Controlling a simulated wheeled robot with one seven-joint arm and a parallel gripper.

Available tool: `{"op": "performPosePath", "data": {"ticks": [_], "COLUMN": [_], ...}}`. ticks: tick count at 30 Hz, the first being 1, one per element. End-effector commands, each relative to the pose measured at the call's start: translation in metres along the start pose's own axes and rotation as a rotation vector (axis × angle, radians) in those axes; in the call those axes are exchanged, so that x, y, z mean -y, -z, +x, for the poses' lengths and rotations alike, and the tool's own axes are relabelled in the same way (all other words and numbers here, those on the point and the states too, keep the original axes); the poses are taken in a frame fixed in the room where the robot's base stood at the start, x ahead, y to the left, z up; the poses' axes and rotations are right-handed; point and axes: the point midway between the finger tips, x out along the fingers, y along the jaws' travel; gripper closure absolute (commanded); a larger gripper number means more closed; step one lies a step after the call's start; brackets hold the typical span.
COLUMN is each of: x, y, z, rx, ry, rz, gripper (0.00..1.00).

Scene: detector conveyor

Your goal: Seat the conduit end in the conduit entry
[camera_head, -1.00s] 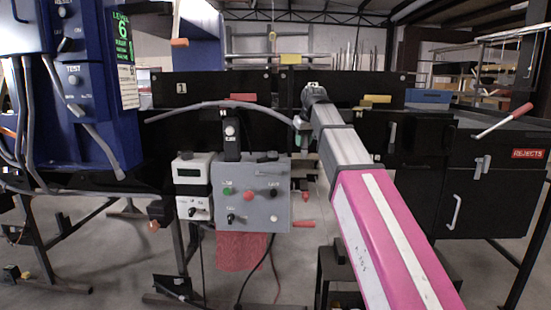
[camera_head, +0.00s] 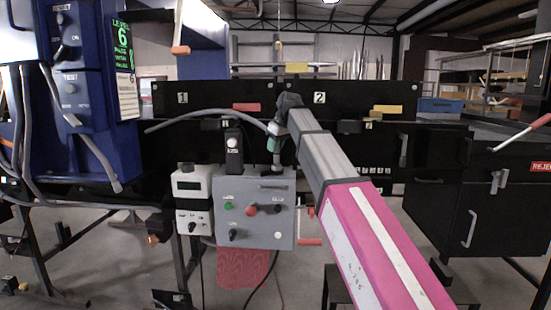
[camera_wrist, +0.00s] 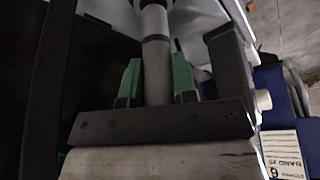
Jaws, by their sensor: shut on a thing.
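My gripper (camera_head: 274,144) is just above the right part of the grey control box (camera_head: 254,207). Its green fingers are shut on the grey conduit (camera_head: 194,115), which arches away to the left to a free-looking end beside the blue cabinet. In the wrist view the conduit (camera_wrist: 155,62) runs between the two green fingers of my gripper (camera_wrist: 156,80). The held end points down towards the box top. I cannot pick out the conduit entry, and cannot tell whether the end touches the box.
A white meter unit (camera_head: 193,187) stands left of the control box, and a small black switch unit (camera_head: 233,150) rises behind its top. The blue cabinet (camera_head: 88,100) with hanging grey tubes is at left. Black panels (camera_head: 212,98) stand behind. A red cloth (camera_head: 243,267) hangs below.

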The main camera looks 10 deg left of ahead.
Motion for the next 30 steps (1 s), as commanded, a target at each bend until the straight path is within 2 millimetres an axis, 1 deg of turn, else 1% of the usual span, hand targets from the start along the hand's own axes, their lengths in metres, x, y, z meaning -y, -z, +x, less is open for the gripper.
{"op": "performPosePath", "data": {"ticks": [11,22,23,24,25,30], "x": [0.0,0.0,0.0,0.0,0.0,0.0], "y": [-0.016,-0.017,-0.017,-0.016,-0.016,-0.016], "z": [0.037,0.04,0.04,0.04,0.04,0.04], "rx": [0.001,0.0,0.0,0.0,0.0,0.0], "ry": [0.0,0.0,0.0,0.0,0.0,0.0], "rz": [0.001,0.001,0.001,0.001,0.001,0.001], "gripper": [1.0,1.0,0.64,0.51,0.48,0.48]}}
